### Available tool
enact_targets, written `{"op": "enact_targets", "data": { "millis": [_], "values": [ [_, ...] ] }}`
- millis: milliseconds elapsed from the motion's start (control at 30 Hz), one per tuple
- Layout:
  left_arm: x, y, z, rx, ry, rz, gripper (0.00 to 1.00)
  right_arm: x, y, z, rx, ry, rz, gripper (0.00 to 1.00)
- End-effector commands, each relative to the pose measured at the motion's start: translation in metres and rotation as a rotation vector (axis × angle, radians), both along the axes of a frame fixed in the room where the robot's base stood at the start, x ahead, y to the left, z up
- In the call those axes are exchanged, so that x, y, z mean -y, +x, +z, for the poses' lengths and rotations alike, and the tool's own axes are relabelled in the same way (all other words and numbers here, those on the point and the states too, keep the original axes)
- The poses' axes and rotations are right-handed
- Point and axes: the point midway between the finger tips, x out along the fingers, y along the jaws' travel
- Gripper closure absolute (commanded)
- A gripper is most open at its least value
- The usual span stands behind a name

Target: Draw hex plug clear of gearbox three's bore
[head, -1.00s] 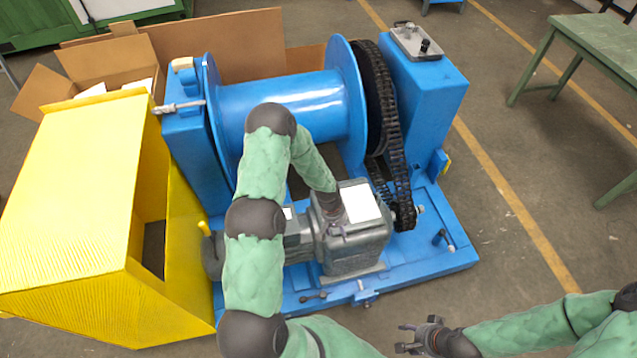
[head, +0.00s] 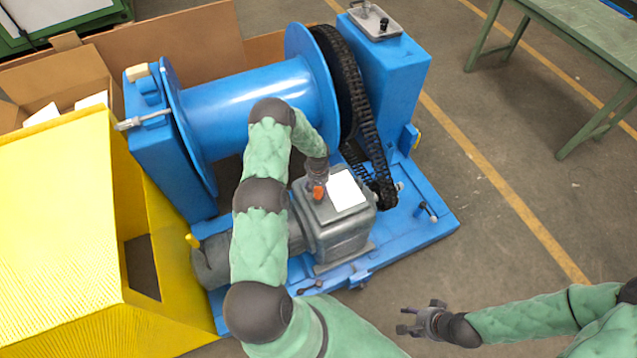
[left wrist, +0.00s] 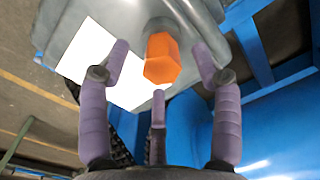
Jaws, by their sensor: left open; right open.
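The orange hex plug (head: 318,193) stands out of the top of the grey gearbox (head: 338,238), beside its white label; its lower end is hidden. My left gripper (head: 318,180) is open just above the plug. In the left wrist view the plug (left wrist: 162,58) shows between the spread purple fingers of the left gripper (left wrist: 160,75), with clear gaps to them; they do not touch it. The gearbox (left wrist: 205,12) lies beyond. My right gripper (head: 422,318) is open and empty at the lower right, over the floor.
A blue drum (head: 245,108) and a dark chain (head: 362,118) stand behind the gearbox. A yellow guard (head: 60,220) is at the left. A grey tray (head: 370,20) sits on the blue pedestal. The floor at the right is clear up to a green table (head: 590,45).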

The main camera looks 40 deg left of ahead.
Motion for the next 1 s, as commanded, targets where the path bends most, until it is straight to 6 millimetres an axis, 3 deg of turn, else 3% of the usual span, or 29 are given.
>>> {"op": "enact_targets", "data": {
  "millis": [233, 633, 867, 1000],
  "values": [
    [0.001, 0.000, -0.027, 0.001, -0.001, 0.000, 0.36, 0.000, 0.000, -0.004, 0.000, 0.000, 0.000, 0.48],
    [0.000, 0.000, -0.032, 0.001, 0.000, 0.000, 0.36, 0.000, 0.000, -0.004, 0.000, 0.000, 0.000, 0.48],
    [0.001, 0.000, -0.032, 0.001, 0.000, 0.000, 0.95, 0.000, 0.000, -0.004, 0.000, 0.000, 0.000, 0.48],
    [0.001, 0.000, -0.032, 0.001, -0.001, 0.000, 0.95, 0.000, 0.000, -0.004, 0.000, 0.000, 0.000, 0.48]
  ]
}}
